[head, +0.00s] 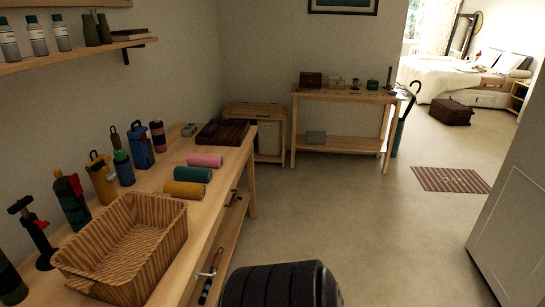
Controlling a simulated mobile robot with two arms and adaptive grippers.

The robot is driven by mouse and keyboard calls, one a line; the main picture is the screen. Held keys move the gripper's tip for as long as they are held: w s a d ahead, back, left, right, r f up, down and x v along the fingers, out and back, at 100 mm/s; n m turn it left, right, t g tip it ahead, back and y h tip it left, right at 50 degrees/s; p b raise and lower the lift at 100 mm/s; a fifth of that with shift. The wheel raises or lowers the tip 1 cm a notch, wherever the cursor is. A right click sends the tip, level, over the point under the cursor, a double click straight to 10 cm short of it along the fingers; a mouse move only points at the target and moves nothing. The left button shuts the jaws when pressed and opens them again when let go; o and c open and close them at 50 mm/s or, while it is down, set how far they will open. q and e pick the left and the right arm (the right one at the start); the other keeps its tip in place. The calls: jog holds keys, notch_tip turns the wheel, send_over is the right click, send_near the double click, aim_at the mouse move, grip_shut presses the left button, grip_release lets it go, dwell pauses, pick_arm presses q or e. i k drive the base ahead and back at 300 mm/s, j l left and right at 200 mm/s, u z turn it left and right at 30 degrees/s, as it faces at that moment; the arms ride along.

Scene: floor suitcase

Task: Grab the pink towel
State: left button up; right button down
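The pink towel (205,160) is rolled up and lies on the long wooden table (219,210) along the left wall. It is the farthest of three rolled towels in a row. The teal towel (193,174) is just in front of it, and the mustard yellow towel (185,189) is nearest. The pink towel is fully visible, with nothing on top of it. Neither of my grippers shows in the head view.
A woven basket (128,250) fills the near end of the table. Several bottles and flasks stand along the wall side. A dark wooden tray (221,132) lies beyond the towels. A black ribbed object (281,285) is at bottom centre. The floor to the right is open.

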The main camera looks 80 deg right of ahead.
aim_at(209, 161)
jog(key=z, duration=2.1)
jog(key=i+l+u, duration=0.15)
jog(key=u, duration=0.3)
jog(key=i+l+u, duration=0.15)
jog(key=u, duration=0.35)
jog(key=i+l+u, duration=0.1)
jog(key=l+u, duration=0.35)
